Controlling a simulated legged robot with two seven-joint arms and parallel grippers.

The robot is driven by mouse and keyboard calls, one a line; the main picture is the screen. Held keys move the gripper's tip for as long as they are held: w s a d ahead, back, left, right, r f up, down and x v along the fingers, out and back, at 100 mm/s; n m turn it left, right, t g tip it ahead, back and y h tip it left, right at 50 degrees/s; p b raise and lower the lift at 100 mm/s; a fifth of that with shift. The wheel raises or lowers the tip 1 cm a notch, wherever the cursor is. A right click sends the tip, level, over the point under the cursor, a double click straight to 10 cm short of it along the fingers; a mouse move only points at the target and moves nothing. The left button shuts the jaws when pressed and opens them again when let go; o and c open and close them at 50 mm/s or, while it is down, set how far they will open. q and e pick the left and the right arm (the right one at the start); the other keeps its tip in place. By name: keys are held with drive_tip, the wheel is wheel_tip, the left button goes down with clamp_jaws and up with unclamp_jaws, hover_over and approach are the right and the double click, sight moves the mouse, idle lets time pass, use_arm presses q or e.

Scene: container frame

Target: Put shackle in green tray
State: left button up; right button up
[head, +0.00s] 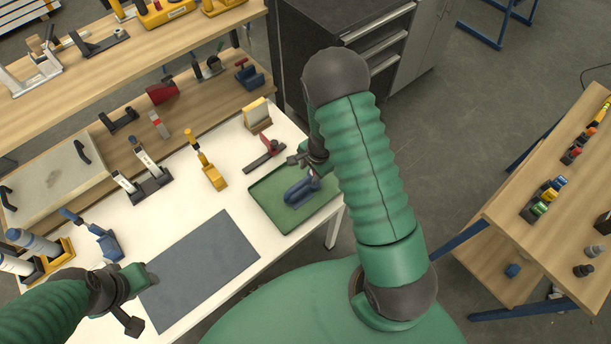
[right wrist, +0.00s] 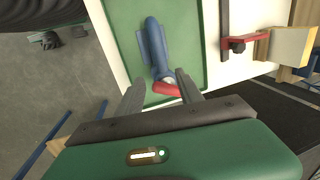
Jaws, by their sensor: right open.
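The green tray (head: 268,201) lies on the white table's right end, and it fills the middle of the right wrist view (right wrist: 192,16). A blue piece with a red end, seemingly the shackle (head: 298,193), lies inside the tray. In the right wrist view the shackle (right wrist: 155,50) points its red end toward my gripper. My right gripper (head: 314,172) is over the tray, partly hidden by its own arm. In the right wrist view its fingers (right wrist: 157,88) are apart, with the red end between or just beyond them. My left gripper (head: 140,298) is near the grey mat; its jaws are unclear.
The grey mat (head: 200,265) is bare. A red-and-dark clamp (head: 265,152), a yellow-handled tool (head: 206,163) and a yellow-and-wood block (head: 257,115) stand behind the tray. A wooden shelf (head: 190,107) with tools runs along the back. Another bench (head: 530,215) stands right.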

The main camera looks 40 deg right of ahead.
drive_tip(key=s+a+r+n, duration=0.6)
drive_tip(key=a+r+n, duration=0.1)
drive_tip(key=r+n, duration=0.25)
drive_tip(key=s+a+r+n, duration=0.6)
drive_tip(key=a+r+n, duration=0.15)
drive_tip(key=r, duration=0.25)
use_arm(q)
drive_tip(key=s+b+x, duration=0.3)
drive_tip(key=b+x, duration=1)
drive_tip(key=shift+a+f, duration=0.25)
drive_tip(key=shift+f, duration=0.05)
use_arm(e)
wheel_tip(320, 180, down, 14)
drive_tip(key=w+d, duration=0.1)
drive_tip(key=d, duration=0.1)
